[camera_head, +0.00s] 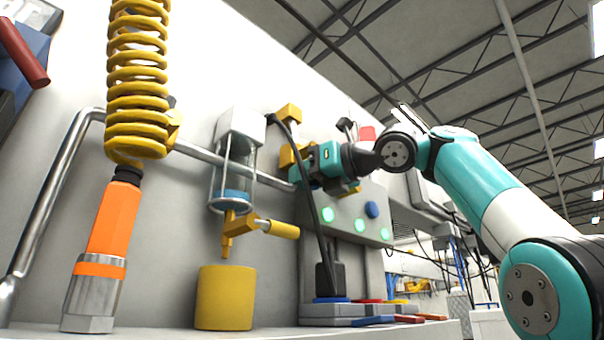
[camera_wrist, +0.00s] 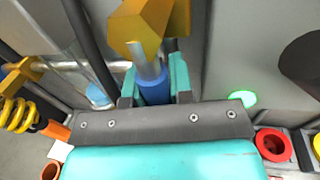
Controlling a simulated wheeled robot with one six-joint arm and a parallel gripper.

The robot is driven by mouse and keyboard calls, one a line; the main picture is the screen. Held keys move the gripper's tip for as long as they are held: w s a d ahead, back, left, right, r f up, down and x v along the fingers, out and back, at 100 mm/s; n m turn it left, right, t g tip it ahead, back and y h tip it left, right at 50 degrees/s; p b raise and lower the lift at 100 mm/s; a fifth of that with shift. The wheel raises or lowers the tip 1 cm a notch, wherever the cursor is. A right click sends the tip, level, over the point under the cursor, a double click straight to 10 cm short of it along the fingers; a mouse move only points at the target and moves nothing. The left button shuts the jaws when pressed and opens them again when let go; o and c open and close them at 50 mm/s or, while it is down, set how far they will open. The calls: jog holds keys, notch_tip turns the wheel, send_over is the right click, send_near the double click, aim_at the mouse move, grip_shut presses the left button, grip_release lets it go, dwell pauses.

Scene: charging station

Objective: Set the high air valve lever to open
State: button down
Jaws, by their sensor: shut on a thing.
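The high air valve shows in the wrist view as a yellow body (camera_wrist: 150,22) at the top middle. Its lever has a grey shaft (camera_wrist: 147,62) and a blue grip (camera_wrist: 153,90), and runs from the body down toward my wrist. My gripper (camera_wrist: 155,82) has its teal fingers on both sides of the blue grip and is shut on it. In the head view my gripper (camera_head: 308,166) is at the wall beside yellow valve parts (camera_head: 287,156). The lever is hidden there behind the gripper.
A grey panel with green lights (camera_head: 360,224) and a blue knob (camera_head: 372,209) is just below right of my gripper. A dark hose (camera_head: 311,200) hangs close by. Left are a glass filter bowl (camera_head: 236,170), a grey pipe (camera_head: 195,152), and a yellow coiled hose (camera_head: 138,80) with an orange handle (camera_head: 112,218).

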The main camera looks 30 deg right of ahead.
dwell(0.4)
jog(key=c, duration=1)
grip_release()
jog(key=shift+d, duration=0.1)
